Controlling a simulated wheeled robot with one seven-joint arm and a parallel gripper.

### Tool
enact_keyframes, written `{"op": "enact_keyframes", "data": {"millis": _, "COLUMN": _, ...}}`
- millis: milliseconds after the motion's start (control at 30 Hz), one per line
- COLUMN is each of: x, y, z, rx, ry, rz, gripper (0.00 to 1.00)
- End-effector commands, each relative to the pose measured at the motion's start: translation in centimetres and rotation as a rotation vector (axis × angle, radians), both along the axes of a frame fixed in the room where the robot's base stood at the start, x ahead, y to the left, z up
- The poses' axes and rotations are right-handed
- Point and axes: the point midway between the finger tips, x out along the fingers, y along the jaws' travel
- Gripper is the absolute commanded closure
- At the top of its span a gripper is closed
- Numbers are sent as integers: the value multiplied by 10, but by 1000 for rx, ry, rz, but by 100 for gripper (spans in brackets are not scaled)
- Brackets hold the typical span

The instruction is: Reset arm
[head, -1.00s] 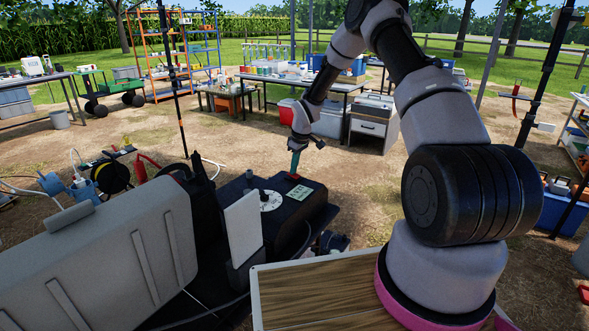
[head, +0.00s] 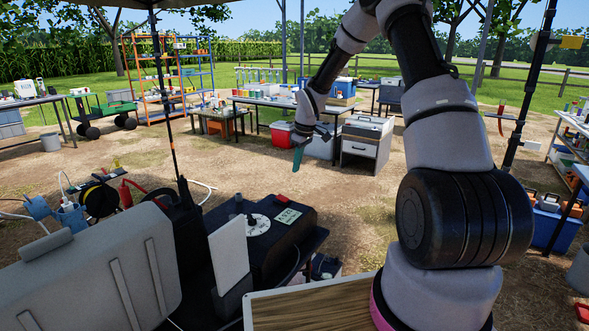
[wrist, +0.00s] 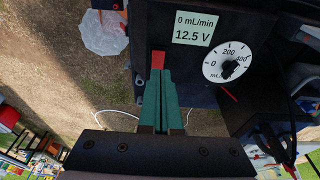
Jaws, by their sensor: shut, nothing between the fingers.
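My gripper (head: 298,158) has green fingers that are shut and empty. It hangs in the air above and beyond the black pump controller box (head: 268,245), apart from it in the head view. In the wrist view the closed fingers (wrist: 165,92) point toward the box, and a small red part (wrist: 157,60) shows just past their tips. The box carries a round white dial (wrist: 228,62) with a black knob. Its pale green label (wrist: 194,28) reads 0 mL/min and 12.5 V.
A grey case (head: 95,285) stands at the lower left, beside a white upright panel (head: 228,252). A wooden-topped surface (head: 315,305) is at the front. Tables (head: 290,105) and a white cabinet (head: 367,142) stand farther back. Open dirt ground lies between.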

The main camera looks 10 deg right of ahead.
Motion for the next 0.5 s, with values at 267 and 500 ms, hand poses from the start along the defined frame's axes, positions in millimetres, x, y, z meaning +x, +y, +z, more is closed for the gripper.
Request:
{"op": "enact_keyframes", "data": {"millis": 267, "x": -2, "y": -1, "z": 7, "rx": -4, "ry": -4, "rz": -10, "gripper": 100}}
{"op": "enact_keyframes", "data": {"millis": 500, "x": -34, "y": -13, "z": 90, "rx": -33, "ry": -50, "rz": -158, "gripper": 100}}
